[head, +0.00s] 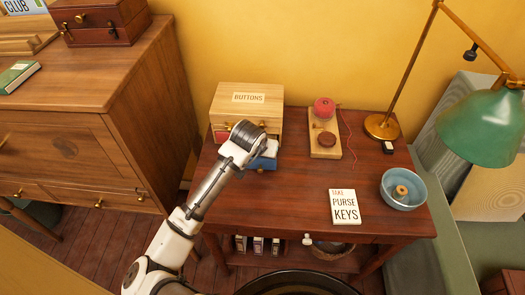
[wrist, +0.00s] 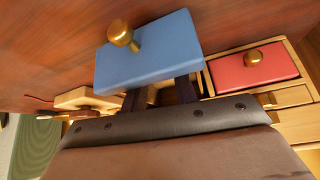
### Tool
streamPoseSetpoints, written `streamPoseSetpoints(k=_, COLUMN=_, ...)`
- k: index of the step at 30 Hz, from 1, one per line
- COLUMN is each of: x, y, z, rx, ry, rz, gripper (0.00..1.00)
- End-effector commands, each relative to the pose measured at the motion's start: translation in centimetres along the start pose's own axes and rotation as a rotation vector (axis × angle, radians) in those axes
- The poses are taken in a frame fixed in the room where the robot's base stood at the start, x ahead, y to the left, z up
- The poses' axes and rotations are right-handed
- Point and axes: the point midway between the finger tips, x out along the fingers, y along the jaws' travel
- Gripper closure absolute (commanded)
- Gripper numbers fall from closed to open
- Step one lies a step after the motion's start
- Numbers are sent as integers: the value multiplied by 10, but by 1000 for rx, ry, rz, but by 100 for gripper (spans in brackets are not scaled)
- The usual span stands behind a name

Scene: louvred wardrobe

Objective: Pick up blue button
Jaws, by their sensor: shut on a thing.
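A wooden box labelled BUTTONS (head: 262,98) stands at the back left of the small table. Its blue drawer (head: 264,161) is pulled out; the wrist view shows the blue front (wrist: 150,58) and its brass knob (wrist: 121,33). My gripper (wrist: 160,97) points down at this drawer. Its two dark fingers stand apart and pass behind the blue front, so their tips are hidden. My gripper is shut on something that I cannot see. No blue button shows in either view.
A red drawer (wrist: 252,69) sits beside the blue one. On the table (head: 290,195) are a wooden stand with a red ball (head: 324,107), a card (head: 344,206), a blue bowl (head: 403,188) and a lamp (head: 484,126). A dresser (head: 95,110) stands close on the left.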

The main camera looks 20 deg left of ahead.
Motion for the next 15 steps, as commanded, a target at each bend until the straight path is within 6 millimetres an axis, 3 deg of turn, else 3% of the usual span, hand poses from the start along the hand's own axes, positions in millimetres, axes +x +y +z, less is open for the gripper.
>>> streamPoseSetpoints(k=8, x=-9, y=0, z=-6, rx=0, ry=2, rz=-1, gripper=92)
streamPoseSetpoints(k=15, x=-41, y=1, z=-27, rx=3, ry=4, rz=0, gripper=92)
